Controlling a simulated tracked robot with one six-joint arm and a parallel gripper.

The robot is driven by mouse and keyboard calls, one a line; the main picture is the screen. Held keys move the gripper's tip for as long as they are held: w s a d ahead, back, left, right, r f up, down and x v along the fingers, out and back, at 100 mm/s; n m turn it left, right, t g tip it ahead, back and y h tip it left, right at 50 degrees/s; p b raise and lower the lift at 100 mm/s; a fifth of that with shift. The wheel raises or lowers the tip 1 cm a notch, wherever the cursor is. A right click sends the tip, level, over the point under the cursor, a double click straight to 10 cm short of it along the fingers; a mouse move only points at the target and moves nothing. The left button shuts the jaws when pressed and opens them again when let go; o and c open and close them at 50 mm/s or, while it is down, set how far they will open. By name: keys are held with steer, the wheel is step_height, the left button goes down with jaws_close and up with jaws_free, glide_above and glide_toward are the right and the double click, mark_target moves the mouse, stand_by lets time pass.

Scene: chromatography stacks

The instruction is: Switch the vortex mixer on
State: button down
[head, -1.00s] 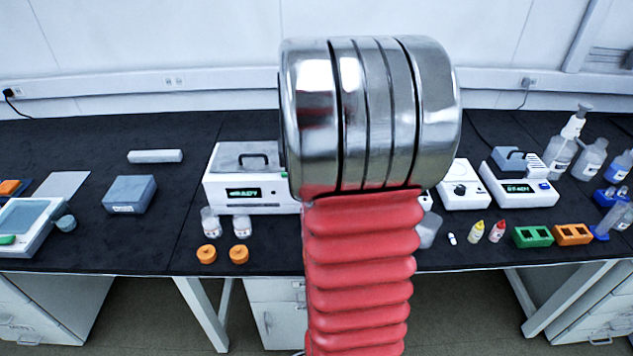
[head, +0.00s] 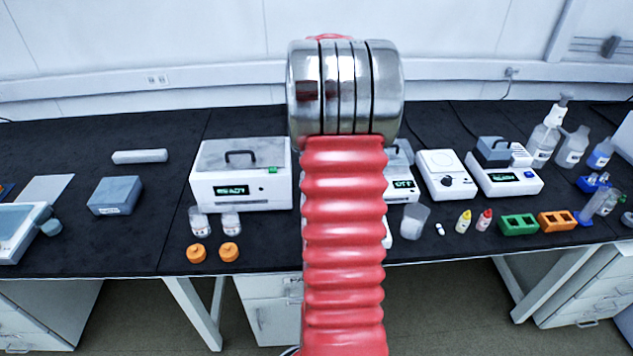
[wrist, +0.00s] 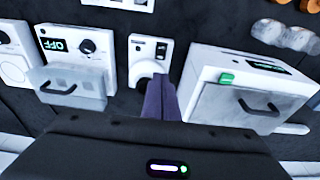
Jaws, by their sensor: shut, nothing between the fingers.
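In the wrist view a small white unit (wrist: 148,57) with a round top and dark switch or label marks on its front looks like the vortex mixer. It stands between a box with a grey lid and a unit whose display reads OFF. The position of its switch is too small to tell. My gripper (wrist: 158,84) is shut and empty, its dark purple fingers pointing at this unit and covering part of its round top. I cannot tell whether they touch it. In the head view my arm hides the unit and the gripper.
The grey-lidded white box (head: 240,190) with a green button stands left of my arm. The OFF unit (head: 402,188) and a white knob unit (head: 447,172) stand right. Vials (head: 231,222), orange caps (head: 228,251) and a beaker (head: 415,221) lie near the front.

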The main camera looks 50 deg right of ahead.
steer(key=f, duration=0.4)
steer(key=w+d+f, duration=0.1)
steer(key=f, duration=0.4)
steer(key=d+f, duration=0.1)
steer(key=f, duration=0.3)
steer(key=shift+w+f, duration=0.35)
steer(key=shift+w, duration=0.05)
steer(key=shift+w+a+f, duration=0.1)
steer(key=shift+w+f, duration=0.05)
steer(key=shift+w, duration=0.05)
steer(key=shift+s+d, duration=0.2)
steer(key=shift+s, duration=0.05)
steer(key=shift+a, duration=0.15)
steer(key=shift+s+a, duration=0.45)
steer(key=shift+a, duration=0.05)
steer(key=shift+r, duration=0.25)
